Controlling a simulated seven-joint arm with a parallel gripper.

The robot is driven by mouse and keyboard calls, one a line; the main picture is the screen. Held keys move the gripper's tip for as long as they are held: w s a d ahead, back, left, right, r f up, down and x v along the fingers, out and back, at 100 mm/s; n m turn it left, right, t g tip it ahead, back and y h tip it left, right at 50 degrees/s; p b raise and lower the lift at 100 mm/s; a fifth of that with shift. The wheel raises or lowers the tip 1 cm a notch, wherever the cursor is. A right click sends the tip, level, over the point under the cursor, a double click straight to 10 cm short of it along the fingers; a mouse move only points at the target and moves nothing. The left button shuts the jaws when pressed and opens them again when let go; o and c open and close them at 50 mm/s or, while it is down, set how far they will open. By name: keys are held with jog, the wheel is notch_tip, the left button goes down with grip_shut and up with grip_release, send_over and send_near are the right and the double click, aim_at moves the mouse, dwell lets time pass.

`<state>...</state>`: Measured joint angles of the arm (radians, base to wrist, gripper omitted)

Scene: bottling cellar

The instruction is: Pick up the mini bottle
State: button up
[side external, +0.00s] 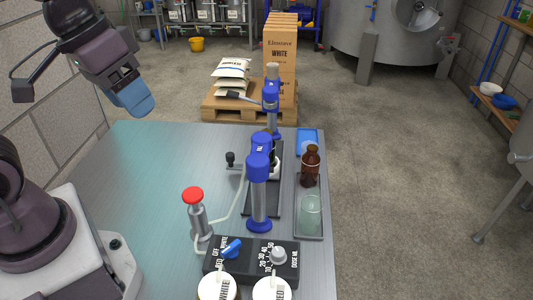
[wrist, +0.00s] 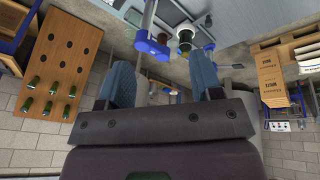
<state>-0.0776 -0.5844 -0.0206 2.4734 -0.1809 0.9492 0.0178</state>
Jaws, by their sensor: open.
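A small brown bottle (side external: 310,170) stands upright at the right side of the steel table, at the far end of a narrow dark tray (side external: 308,236). My gripper (side external: 135,100) is high above the table's far left, well apart from the bottle. In the wrist view my gripper (wrist: 160,80) has its two blue fingers spread, with nothing between them.
A clear glass jar (side external: 309,212) shares the tray, nearer the camera. Left of it stands a blue-and-grey bottling device (side external: 259,190), with a red-topped cylinder (side external: 195,212) and a control box (side external: 250,259). A wooden rack (wrist: 75,35) holds several green bottles.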

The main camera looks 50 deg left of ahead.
jog(key=w+d+f+n+h, duration=0.3)
jog(key=w+f+n+h, duration=0.7)
jog(key=n+h, duration=0.25)
jog(key=w+a+f+n+t+y, duration=0.7)
jog(key=a+f+n+t, duration=0.5)
jog(key=n, duration=0.5)
jog(key=shift+t+h, duration=0.25)
jog(key=shift+t, duration=0.15)
jog(key=x, duration=1.2)
jog(key=shift+w+a+r, duration=0.15)
jog(key=shift+w+r, duration=0.05)
jog(key=shift+w, duration=0.25)
grip_shut()
